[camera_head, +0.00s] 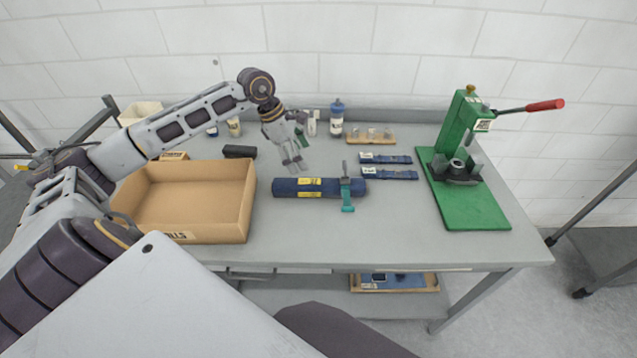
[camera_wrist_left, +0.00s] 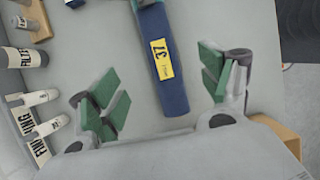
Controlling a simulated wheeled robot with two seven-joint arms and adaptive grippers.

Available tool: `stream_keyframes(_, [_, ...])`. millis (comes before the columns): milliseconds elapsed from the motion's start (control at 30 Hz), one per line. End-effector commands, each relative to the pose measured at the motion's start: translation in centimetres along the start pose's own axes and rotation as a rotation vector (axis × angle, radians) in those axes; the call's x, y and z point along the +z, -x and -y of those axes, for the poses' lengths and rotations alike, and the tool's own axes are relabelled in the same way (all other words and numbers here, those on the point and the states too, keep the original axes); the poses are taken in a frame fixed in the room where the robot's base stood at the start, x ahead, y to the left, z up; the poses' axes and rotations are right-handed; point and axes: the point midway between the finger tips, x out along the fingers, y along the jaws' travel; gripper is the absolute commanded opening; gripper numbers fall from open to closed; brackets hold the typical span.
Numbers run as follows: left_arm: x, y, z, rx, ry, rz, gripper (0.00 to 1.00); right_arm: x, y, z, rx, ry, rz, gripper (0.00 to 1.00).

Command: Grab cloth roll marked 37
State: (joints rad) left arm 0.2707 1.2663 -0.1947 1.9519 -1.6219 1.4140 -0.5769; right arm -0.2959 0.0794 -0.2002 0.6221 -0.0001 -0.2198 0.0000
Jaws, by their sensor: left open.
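A dark blue cloth roll (camera_head: 330,188) with yellow labels lies on the grey table right of the cardboard box. A teal-handled tool (camera_head: 347,195) lies across its right part. In the left wrist view the roll (camera_wrist_left: 169,88) shows a yellow label (camera_wrist_left: 161,58) reading 37. My left gripper (camera_head: 293,166) is above and behind the roll's left part, apart from it. In the left wrist view its green-padded fingers (camera_wrist_left: 160,85) are spread wide on either side of the roll's end, with nothing between them held. My right gripper is not in view.
An open cardboard box (camera_head: 250,205) stands left. A green press (camera_head: 465,165) with a red-tipped lever stands right. Two flat blue packets (camera_head: 387,173) lie right of the roll. Bottles (camera_head: 337,118) and a wooden holder (camera_head: 369,138) stand at the back. The front of the table is clear.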

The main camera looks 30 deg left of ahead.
Motion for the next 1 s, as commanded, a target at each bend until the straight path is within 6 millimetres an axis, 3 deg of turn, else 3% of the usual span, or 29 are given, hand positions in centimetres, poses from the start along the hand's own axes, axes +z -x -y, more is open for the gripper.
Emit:
stream_keyframes(467, [0.0, -0.3, 0.0, -0.001, 0.0, 0.0, 0.79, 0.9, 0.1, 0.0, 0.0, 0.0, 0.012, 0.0])
stream_keyframes(1000, [0.1, -5.4, 0.1, -0.003, 0.001, 0.002, 0.79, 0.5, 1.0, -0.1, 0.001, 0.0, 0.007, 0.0])
